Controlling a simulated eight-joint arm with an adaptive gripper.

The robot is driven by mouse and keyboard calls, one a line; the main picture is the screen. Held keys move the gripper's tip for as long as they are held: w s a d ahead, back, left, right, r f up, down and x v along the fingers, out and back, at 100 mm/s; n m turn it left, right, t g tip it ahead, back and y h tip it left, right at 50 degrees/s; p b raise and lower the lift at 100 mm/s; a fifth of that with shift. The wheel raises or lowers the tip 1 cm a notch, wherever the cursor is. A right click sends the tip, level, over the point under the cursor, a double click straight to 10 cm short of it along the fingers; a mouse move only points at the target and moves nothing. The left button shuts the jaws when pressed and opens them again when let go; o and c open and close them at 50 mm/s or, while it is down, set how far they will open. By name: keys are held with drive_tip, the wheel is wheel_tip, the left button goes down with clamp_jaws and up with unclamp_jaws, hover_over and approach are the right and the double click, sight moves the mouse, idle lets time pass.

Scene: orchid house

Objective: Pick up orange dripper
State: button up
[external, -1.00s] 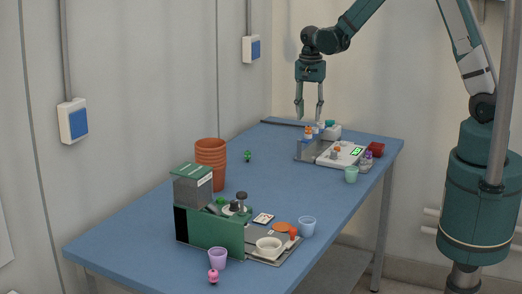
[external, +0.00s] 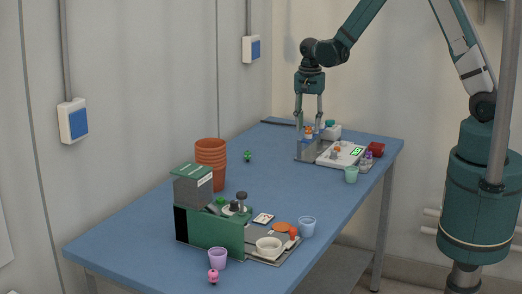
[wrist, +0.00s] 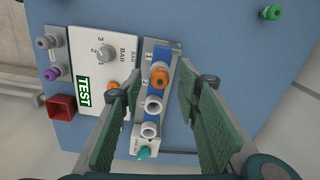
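The orange dripper (wrist: 160,76) sits in a slot of a grey and blue holder (wrist: 146,58), with white-rimmed sockets beside it in the wrist view. In the external view the orange dripper (external: 309,134) shows small at the holder on the far end of the table. My gripper (external: 309,125) is open and points down over the holder. In the wrist view its two green fingers (wrist: 160,82) stand either side of the holder, with the dripper between their tips. I see no contact; the exact height gap cannot be told.
A white test panel (wrist: 95,55) with a knob and another small orange part (wrist: 113,86) lies close beside the left finger. A teal-capped part (wrist: 144,154) is at the holder's end.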

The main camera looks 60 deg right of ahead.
drive_tip(key=shift+f, duration=0.35)
idle(0.3)
drive_tip(key=c, duration=0.8)
